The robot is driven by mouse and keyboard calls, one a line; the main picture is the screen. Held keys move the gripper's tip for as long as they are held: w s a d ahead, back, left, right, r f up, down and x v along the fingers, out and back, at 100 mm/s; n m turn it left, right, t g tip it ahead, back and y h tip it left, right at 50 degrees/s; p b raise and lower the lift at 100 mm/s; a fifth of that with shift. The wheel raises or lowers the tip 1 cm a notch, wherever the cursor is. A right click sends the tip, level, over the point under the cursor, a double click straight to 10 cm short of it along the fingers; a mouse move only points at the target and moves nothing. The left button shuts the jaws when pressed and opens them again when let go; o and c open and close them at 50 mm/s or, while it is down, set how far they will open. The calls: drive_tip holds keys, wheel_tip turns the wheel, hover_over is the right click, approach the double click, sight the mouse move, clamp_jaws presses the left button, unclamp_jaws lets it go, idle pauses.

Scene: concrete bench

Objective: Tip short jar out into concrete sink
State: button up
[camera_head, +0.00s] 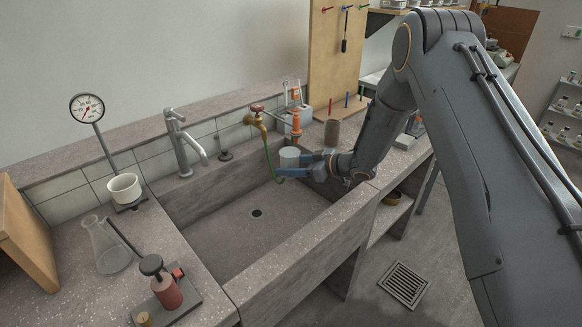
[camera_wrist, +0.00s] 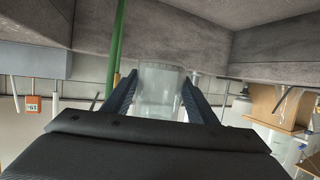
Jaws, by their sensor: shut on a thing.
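The short jar (camera_head: 289,157) is pale and translucent. My gripper (camera_head: 291,161) is shut on it and holds it in the air over the back right part of the concrete sink (camera_head: 235,230). In the wrist view the jar (camera_wrist: 160,88) sits between the two dark fingers of my gripper (camera_wrist: 160,100). That view appears upside down, with concrete walls at the top. The head view shows the jar roughly upright. Its contents cannot be made out. The sink's basin looks empty, with a dark drain (camera_head: 257,212) in its floor.
A brass tap (camera_head: 256,119) with a green hose (camera_head: 268,150) hangs close to the jar; the hose (camera_wrist: 117,45) also shows in the wrist view. A grey faucet (camera_head: 183,140) stands behind the sink. A brown cylinder (camera_head: 331,133) stands right. A glass flask (camera_head: 108,245) stands left.

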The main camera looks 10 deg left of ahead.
sight(290, 166)
drive_tip(key=shift+w+a+f+n+g+b, duration=0.15)
drive_tip(key=shift+w+f+b, duration=0.15)
drive_tip(key=shift+w+f, duration=0.25)
drive_tip(key=shift+w+a+f+n+g+b, duration=0.15)
drive_tip(key=shift+w+f+b, duration=0.2)
drive_tip(key=shift+w, duration=0.25)
drive_tip(key=shift+s+d+f, duration=0.1)
drive_tip(key=shift+d+f, duration=0.05)
drive_tip(key=shift+f+b, duration=0.55)
drive_tip(key=shift+b, duration=0.2)
drive_tip(key=shift+s+a+r+n+p, duration=0.3)
drive_tip(key=shift+a+r+n+p, duration=0.15)
drive_tip(key=shift+p, duration=0.4)
drive_tip(key=shift+s+a+r+n+t+h+p, duration=0.2)
drive_tip(key=shift+s+a+n+t+h+p, duration=0.2)
drive_tip(key=shift+h+p, duration=0.35)
drive_tip(key=shift+s+a+n+p, duration=0.1)
drive_tip(key=shift+s+n+p, duration=0.2)
drive_tip(key=shift+p, duration=0.2)
drive_tip(key=shift+f+n+t, duration=0.15)
drive_tip(key=shift+n+t, duration=0.1)
drive_tip(key=shift+t, duration=0.15)
drive_tip(key=shift+s+a+h, duration=0.15)
drive_tip(key=shift+s+h, duration=0.1)
drive_tip(key=shift+s+r+t+p, duration=0.2)
drive_tip(key=shift+t+p, duration=0.1)
drive_tip(key=shift+p, duration=0.1)
